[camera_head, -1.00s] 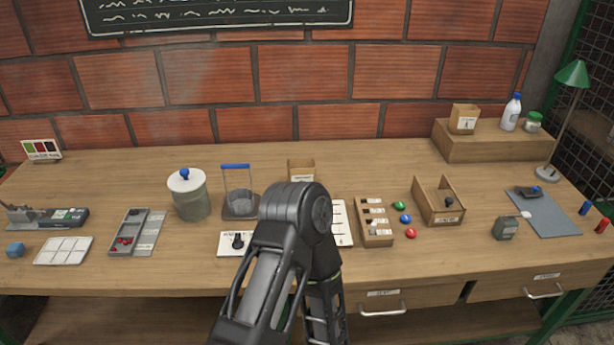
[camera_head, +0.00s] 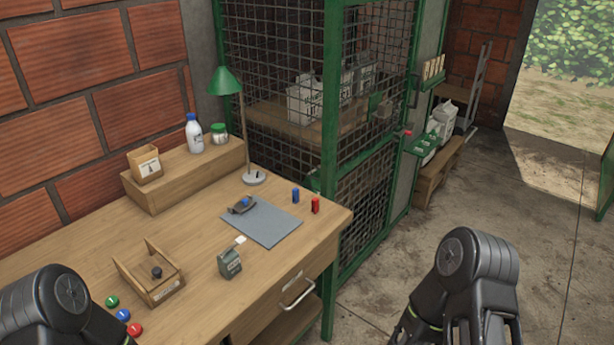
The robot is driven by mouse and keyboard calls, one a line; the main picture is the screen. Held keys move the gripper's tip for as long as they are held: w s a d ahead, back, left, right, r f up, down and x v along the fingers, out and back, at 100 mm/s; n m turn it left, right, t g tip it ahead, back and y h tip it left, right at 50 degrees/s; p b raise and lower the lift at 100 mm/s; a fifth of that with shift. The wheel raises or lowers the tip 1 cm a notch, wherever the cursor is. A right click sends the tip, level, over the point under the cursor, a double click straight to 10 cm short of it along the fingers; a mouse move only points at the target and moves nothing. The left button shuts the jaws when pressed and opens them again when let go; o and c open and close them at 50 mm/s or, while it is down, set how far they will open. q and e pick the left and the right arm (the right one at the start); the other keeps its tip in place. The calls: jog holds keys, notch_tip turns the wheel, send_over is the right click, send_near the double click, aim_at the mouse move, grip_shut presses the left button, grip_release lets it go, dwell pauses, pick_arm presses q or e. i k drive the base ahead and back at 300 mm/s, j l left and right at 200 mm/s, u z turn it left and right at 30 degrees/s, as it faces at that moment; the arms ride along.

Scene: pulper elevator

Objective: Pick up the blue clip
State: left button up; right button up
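A small upright blue piece (camera_head: 295,195), which looks like the blue clip, stands near the right end of the wooden workbench (camera_head: 215,205). A similar red piece (camera_head: 315,205) stands just to its right, nearer the front edge. Both are too small to make out their exact shape. Parts of my two arms show at the lower left and lower right, but both grippers are out of the picture. No gripper is seen near the blue piece.
A grey mat (camera_head: 262,223) holds a small dark device with a blue part (camera_head: 242,205). A green mesh cage (camera_head: 331,150) stands behind; floor to the right is open.

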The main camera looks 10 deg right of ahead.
aim_at(294, 192)
jog(key=i+l, duration=0.15)
jog(key=i, duration=0.15)
jog(key=i+l, duration=0.2)
jog(key=i, duration=0.15)
jog(key=i+l, duration=0.15)
jog(key=l, duration=0.2)
jog(key=i+l, duration=0.1)
jog(key=l, duration=0.25)
jog(key=i+l+u, duration=0.1)
jog(key=l, duration=0.25)
jog(key=i+l, duration=0.2)
jog(key=l, duration=0.2)
jog(key=i+l, duration=0.1)
jog(key=l, duration=0.25)
jog(key=i+l, duration=0.15)
jog(key=l, duration=0.2)
jog(key=i+l+u, duration=0.1)
jog(key=l, duration=0.3)
